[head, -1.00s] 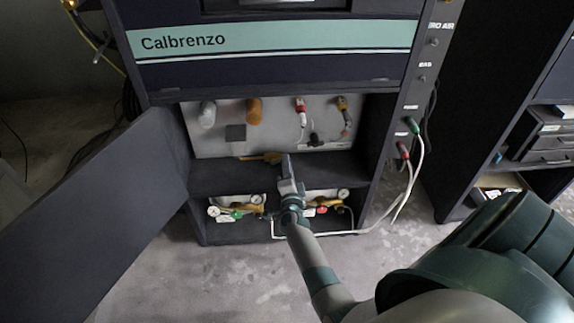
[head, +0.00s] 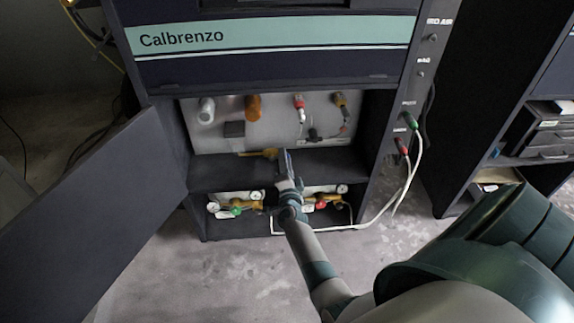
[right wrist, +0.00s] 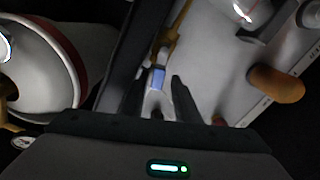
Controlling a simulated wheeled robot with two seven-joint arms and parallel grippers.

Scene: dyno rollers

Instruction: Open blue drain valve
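The blue drain valve (right wrist: 157,78) shows in the right wrist view as a small blue handle below a brass fitting (right wrist: 168,45). My right gripper (right wrist: 160,92) has its two dark fingers apart, with the blue handle between or just beyond their tips. I cannot tell whether either finger touches it. In the head view my right gripper (head: 285,165) reaches into the open cabinet (head: 215,174), at the shelf just right of a brass fitting (head: 258,153). The blue handle cannot be made out there. My left gripper is not in view.
The open cabinet door (head: 110,215) fills the left. An orange cylinder (head: 253,107) and a white one (head: 206,110) are on the back panel. Gauges (head: 256,197) and a green handle (head: 236,211) are in the lower bay. White hoses (head: 412,170) hang at right.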

